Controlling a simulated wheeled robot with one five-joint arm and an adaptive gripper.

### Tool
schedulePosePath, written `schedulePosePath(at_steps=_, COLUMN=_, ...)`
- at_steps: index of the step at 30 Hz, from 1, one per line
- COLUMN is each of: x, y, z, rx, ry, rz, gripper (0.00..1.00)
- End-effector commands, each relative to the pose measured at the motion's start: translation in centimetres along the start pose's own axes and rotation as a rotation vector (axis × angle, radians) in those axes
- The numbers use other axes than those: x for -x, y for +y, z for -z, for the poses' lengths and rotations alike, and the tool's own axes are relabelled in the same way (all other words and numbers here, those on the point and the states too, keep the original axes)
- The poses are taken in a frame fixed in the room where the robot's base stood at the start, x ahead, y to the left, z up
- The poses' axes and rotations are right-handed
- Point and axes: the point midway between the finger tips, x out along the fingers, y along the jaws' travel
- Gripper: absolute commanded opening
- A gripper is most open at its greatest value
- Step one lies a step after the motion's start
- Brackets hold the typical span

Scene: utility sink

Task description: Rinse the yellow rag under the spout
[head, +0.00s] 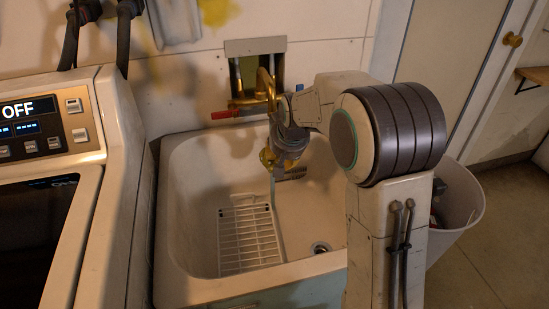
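The brass spout (264,86) comes out of a wall recess above the back of the white sink (180,215). My gripper (277,160) points down over the back of the sink, just below and in front of the spout. A bunched yellow piece, which looks like the yellow rag (267,158), shows at the gripper's end and appears held in it, above the sink floor. The fingers are mostly hidden by the gripper's own body. A thin pale line runs down below the rag; I cannot tell whether it is water.
A white wire rack (248,236) lies in the sink, left of the drain (320,247). A red tap handle (224,114) sticks out left of the spout. A washing machine (118,150) stands left, a white bin (458,215) right.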

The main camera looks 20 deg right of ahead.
Motion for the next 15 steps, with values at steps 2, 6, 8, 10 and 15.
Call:
schedulePosePath(at_steps=2, x=0.0, y=0.0, z=0.0, rx=0.0, ry=0.001, rz=0.0, gripper=0.0)
schedulePosePath(at_steps=6, x=0.2, y=0.2, z=-0.7, rx=0.0, ry=0.0, rz=0.0, gripper=0.0)
schedulePosePath(at_steps=8, x=0.5, y=0.3, z=-1.1, rx=0.0, ry=0.002, rz=0.0, gripper=0.0)
schedulePosePath(at_steps=10, x=0.8, y=0.5, z=-1.8, rx=0.0, ry=0.002, rz=0.0, gripper=0.0)
schedulePosePath(at_steps=15, x=1.7, y=0.9, z=-3.3, rx=0.0, ry=0.002, rz=0.0, gripper=0.0)
